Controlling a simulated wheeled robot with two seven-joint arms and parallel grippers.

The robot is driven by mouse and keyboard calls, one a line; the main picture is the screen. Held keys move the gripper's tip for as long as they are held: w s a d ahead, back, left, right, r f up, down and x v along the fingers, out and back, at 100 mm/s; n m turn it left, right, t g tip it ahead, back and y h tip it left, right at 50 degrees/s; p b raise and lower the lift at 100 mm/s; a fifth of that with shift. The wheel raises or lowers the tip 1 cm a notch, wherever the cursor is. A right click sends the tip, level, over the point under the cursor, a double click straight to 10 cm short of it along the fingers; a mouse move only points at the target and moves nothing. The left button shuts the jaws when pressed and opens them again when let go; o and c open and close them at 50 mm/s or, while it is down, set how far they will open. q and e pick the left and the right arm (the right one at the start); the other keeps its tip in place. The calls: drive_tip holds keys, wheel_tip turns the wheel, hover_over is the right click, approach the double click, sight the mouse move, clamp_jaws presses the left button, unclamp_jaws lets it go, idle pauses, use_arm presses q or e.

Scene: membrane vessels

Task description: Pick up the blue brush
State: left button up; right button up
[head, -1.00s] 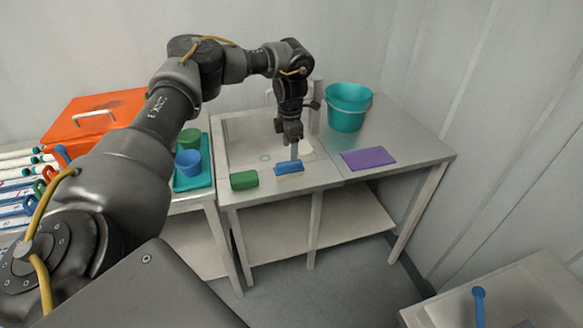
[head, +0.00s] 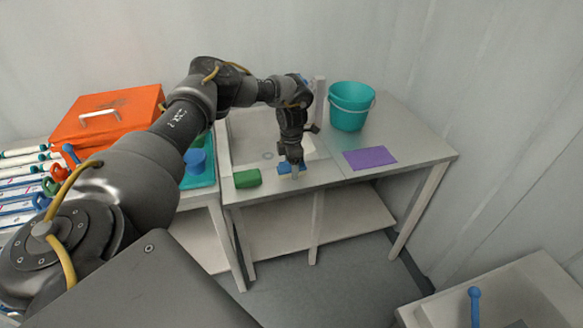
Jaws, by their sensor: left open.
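The blue brush (head: 285,168) lies on the front rim of the metal sink table, to the right of a green block (head: 247,178). My left gripper (head: 295,170) points straight down over the brush, with its fingers at the brush's level. It covers the middle and right part of the brush. The gripper is open; whether a finger touches the brush cannot be told. My right gripper is not in view.
A purple cloth (head: 369,157) and a teal bucket (head: 350,106) stand on the table (head: 415,140) to the right. A teal tray (head: 203,181) with a blue cup (head: 195,160) and an orange case (head: 108,112) are at the left. The sink basin (head: 255,135) is behind the brush.

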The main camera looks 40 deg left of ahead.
use_arm(q)
drive_tip(key=c, duration=1.1)
drive_tip(key=shift+r, duration=0.25)
wheel_tip(320, 180, up, 2)
drive_tip(key=shift+w+r+b, duration=0.15)
drive_tip(key=shift+b, duration=0.9)
drive_tip(key=s+d+r, duration=0.2)
drive_tip(key=s+r, duration=0.8)
drive_tip(key=s, duration=0.4)
drive_tip(key=shift+d+b, duration=0.25)
drive_tip(key=shift+b, duration=0.05)
drive_tip(key=shift+r, duration=0.1)
